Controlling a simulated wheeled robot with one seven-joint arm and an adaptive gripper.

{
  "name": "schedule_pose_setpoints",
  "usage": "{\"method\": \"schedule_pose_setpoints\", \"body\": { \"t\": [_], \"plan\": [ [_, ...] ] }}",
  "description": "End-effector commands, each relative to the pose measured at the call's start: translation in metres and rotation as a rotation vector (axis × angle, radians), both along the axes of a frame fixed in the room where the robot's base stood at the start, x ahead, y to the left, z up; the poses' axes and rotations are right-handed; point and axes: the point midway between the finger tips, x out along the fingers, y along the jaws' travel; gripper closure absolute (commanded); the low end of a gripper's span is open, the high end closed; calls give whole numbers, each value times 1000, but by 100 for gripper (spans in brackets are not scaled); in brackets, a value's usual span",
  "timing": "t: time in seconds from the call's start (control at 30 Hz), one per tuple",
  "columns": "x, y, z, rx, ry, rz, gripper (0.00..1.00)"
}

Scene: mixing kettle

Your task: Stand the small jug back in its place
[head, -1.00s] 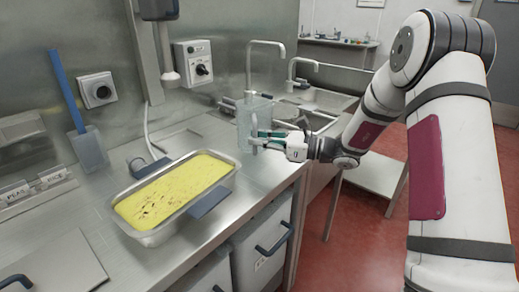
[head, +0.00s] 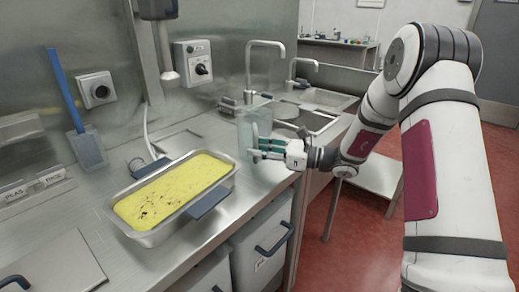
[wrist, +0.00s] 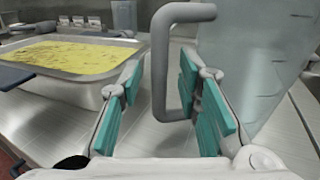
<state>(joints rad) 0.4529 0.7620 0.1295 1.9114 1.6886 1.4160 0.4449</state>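The small jug (head: 245,132) is a clear, bluish jug with a grey handle. It appears upright on the steel counter, near the sink. In the wrist view the jug (wrist: 262,70) fills the right side, and its grey handle (wrist: 158,65) rises between my fingers. My gripper (head: 262,148) is at the handle side of the jug. In the wrist view my gripper (wrist: 160,108) has its teal finger pads spread apart. The handle is close to the right pad, with a clear gap to the left pad. Whether the right pad touches it I cannot tell.
A steel pan of yellow food (head: 168,235) stands left of the jug on the counter (head: 85,215). A tap (head: 248,65) and sink (head: 318,122) are behind the jug. A blue-handled scraper (head: 88,150) leans at the wall. Grey bins (head: 262,232) are below the counter.

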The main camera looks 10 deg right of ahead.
Motion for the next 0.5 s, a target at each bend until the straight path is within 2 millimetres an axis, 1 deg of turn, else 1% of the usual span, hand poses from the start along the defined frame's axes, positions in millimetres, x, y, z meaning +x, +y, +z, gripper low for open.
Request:
{"method": "schedule_pose_setpoints", "body": {
  "t": [0.03,0.07,0.17,0.5],
  "plan": [
    [0,0,4,-1,-2,0,69],
    [-1,-2,3,0,-1,-1,69],
    [-7,-14,3,0,-1,-3,69],
    [-42,-73,3,0,0,-4,69]
  ]
}}
